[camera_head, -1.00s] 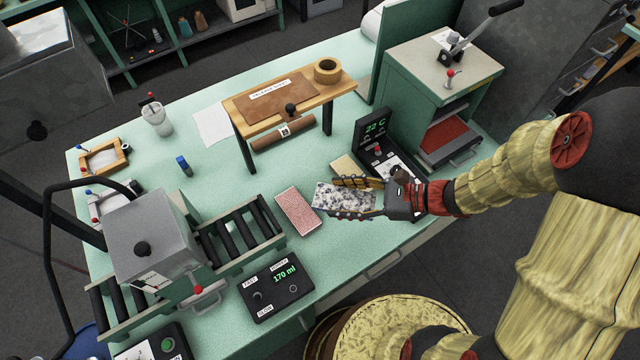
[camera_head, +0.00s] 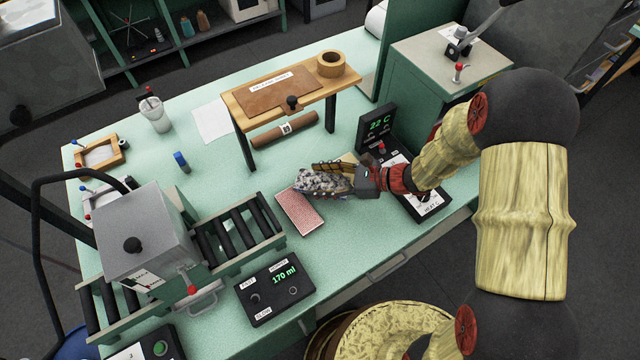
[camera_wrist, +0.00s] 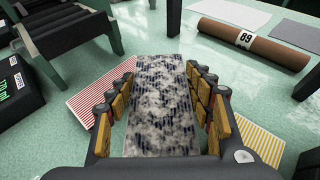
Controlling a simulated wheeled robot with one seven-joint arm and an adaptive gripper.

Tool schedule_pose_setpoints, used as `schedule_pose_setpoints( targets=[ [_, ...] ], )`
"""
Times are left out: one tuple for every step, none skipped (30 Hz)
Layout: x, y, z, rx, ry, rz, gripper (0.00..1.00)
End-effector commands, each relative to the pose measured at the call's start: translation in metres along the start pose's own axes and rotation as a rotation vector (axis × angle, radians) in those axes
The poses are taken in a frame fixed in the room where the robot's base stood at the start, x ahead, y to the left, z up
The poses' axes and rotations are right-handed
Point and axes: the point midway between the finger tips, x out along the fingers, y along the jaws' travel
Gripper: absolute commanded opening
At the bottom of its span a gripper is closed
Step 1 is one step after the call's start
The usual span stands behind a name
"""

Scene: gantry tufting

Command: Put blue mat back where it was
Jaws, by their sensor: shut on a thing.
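A mottled grey-white mat with dark bluish dashes (camera_head: 312,184) is between the fingers of my gripper (camera_head: 318,180), which is shut on it. In the wrist view the mat (camera_wrist: 160,105) stretches forward between the two fingers of my gripper (camera_wrist: 160,76). It looks raised and tilted above the table; the exact height is unclear. A red-striped mat (camera_head: 299,213) lies flat just beside and below it, and shows left of the fingers in the wrist view (camera_wrist: 90,97). A yellow-striped mat (camera_wrist: 258,138) lies right of the fingers, mostly hidden behind my gripper in the head view.
A roller conveyor (camera_head: 238,230) with a grey box machine (camera_head: 150,240) stands left. A 170 ml control box (camera_head: 274,292) is in front. A 22 C panel device (camera_head: 378,124) stands right. A wooden stand (camera_head: 318,92) with a brown roll (camera_head: 284,131) below is behind.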

Motion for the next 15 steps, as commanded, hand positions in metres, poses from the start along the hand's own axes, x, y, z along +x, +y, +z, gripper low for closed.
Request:
schedule_pose_setpoints(
  targets=[
    [0.0038, -0.0002, -0.0098, 0.002, 0.0, 0.0, 0.23],
    [0.0049, -0.0004, -0.0123, 0.0, 0.0, 0.0, 0.23],
    [0.0057, -0.0006, -0.0142, -0.001, 0.0, 0.0, 0.23],
    [0.0058, -0.0007, -0.0146, -0.002, 0.0, -0.001, 0.23],
    [0.0057, -0.0007, -0.0144, -0.002, -0.001, -0.001, 0.23],
    [0.0054, -0.0008, -0.0137, -0.002, -0.001, -0.001, 0.23],
    [0.0053, -0.0007, -0.0134, -0.002, -0.001, -0.001, 0.23],
    [0.0052, -0.0007, -0.0132, -0.002, -0.001, -0.001, 0.23],
    [0.0051, -0.0006, -0.0132, -0.002, -0.001, -0.001, 0.23],
    [0.0051, -0.0006, -0.0132, -0.002, -0.001, -0.001, 0.23],
    [0.0052, -0.0006, -0.0135, -0.002, -0.001, -0.001, 0.23],
    [0.0056, -0.0005, -0.0145, -0.002, -0.001, -0.001, 0.23],
    [0.006, -0.0005, -0.0155, -0.002, -0.001, -0.001, 0.23],
    [0.0064, -0.0005, -0.0165, -0.001, -0.001, -0.001, 0.23],
    [0.0069, -0.0005, -0.0176, -0.001, -0.001, -0.001, 0.23]
  ],
)
